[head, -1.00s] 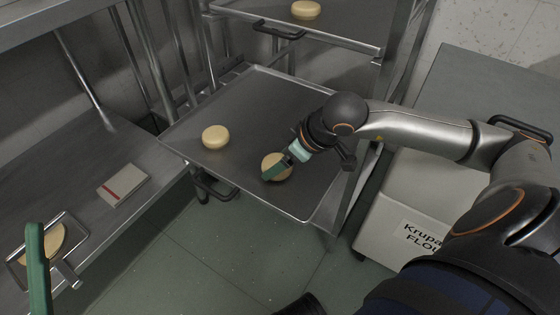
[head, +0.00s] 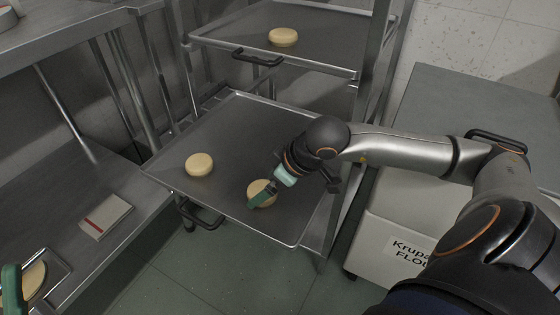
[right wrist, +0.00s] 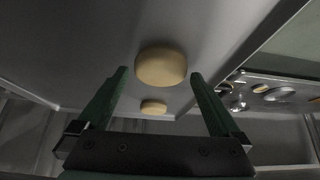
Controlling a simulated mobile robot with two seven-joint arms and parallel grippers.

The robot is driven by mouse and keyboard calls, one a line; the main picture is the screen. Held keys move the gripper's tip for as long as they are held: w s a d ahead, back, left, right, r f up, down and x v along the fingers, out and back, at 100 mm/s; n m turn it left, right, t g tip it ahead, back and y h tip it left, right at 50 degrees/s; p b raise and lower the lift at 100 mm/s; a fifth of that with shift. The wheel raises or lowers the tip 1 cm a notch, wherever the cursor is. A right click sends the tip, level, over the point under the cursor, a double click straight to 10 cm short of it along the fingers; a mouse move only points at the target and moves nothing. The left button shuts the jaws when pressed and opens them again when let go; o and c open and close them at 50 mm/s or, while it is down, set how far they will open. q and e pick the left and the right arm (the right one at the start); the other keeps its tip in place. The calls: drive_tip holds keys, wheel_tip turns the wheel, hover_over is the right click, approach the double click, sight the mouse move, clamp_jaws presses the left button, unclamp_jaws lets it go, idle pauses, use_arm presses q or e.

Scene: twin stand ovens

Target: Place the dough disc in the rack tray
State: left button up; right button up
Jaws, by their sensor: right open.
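The pulled-out rack tray (head: 235,125) is a dark sheet with a raised rim. A pale dough disc (head: 258,187) lies flat on it near the front. My right gripper (head: 258,200) is at this disc, its green fingers partly covering it. In the right wrist view the open fingers (right wrist: 160,78) stand on either side of a disc (right wrist: 161,67), with visible gaps. A second disc (head: 199,164) lies on the tray to the left. A green finger, seemingly of my left gripper (head: 12,285), shows at the lower left beside another disc (head: 34,280).
A higher rack tray (head: 330,55) holds a disc (head: 284,37). A steel counter (head: 60,195) with a red-striped card (head: 105,215) is on the left. A flour bin (head: 385,240) stands at the right. The tray's middle and back are clear.

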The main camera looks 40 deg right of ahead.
drive_tip(key=p+v, duration=0.3)
drive_tip(key=v, duration=0.8)
drive_tip(key=shift+r, duration=0.2)
drive_tip(key=shift+s, duration=0.15)
